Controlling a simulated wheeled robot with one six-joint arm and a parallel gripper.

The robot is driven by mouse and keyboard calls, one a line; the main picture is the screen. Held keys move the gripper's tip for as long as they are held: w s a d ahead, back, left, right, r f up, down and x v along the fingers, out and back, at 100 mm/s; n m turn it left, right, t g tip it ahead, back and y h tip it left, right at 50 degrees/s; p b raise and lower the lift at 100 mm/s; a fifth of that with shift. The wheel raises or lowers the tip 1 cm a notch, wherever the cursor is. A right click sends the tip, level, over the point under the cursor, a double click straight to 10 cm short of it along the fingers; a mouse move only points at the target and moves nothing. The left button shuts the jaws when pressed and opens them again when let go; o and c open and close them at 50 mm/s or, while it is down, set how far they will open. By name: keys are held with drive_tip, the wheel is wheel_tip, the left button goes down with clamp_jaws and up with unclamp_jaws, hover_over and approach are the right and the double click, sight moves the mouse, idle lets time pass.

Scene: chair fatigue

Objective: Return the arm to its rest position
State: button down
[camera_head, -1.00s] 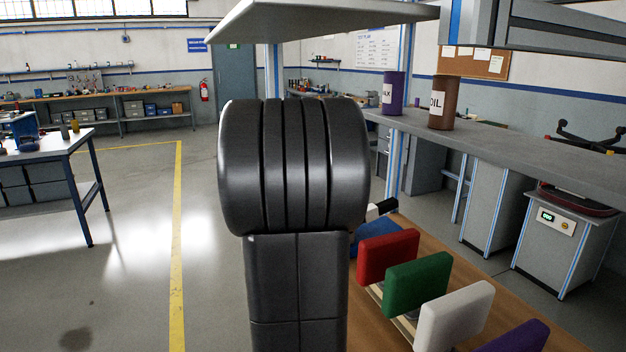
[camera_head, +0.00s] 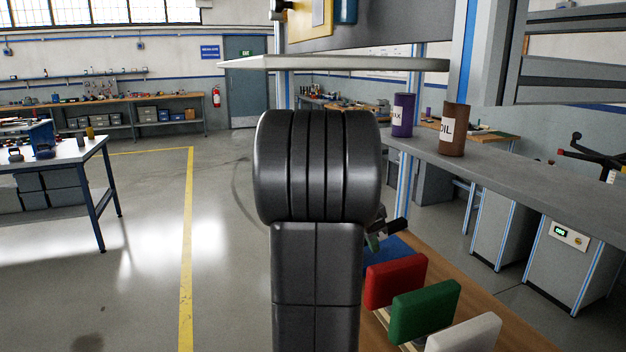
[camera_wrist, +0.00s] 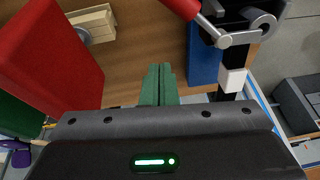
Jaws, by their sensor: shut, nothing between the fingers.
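My gripper (camera_wrist: 158,85) shows in the wrist view with its two green fingers together and nothing between them. It hangs over a brown wooden surface. A red pad (camera_wrist: 50,60) is on its left and a blue pad (camera_wrist: 204,60) on its right, both apart from the fingers. In the head view my dark arm stands upright in the middle and hides what lies behind it. The red pad (camera_head: 395,282) and the blue pad (camera_head: 392,248) show just right of the arm.
A green pad (camera_head: 424,310) and a white pad (camera_head: 464,335) follow on the wooden bench. Purple (camera_head: 403,115) and brown (camera_head: 454,130) cans stand on the grey shelf (camera_head: 510,172). A metal linkage (camera_wrist: 235,38) is near the gripper. Open floor (camera_head: 150,250) lies left.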

drive_tip(key=shift+w+d+f+n+p, duration=0.1)
drive_tip(key=shift+w+d+n+p, duration=0.25)
drive_tip(key=shift+n, duration=0.35)
drive_tip(key=shift+w+d+n+p, duration=0.25)
drive_tip(key=shift+n+p, duration=0.1)
drive_tip(key=shift+n, duration=0.35)
drive_tip(key=shift+s+f, duration=0.1)
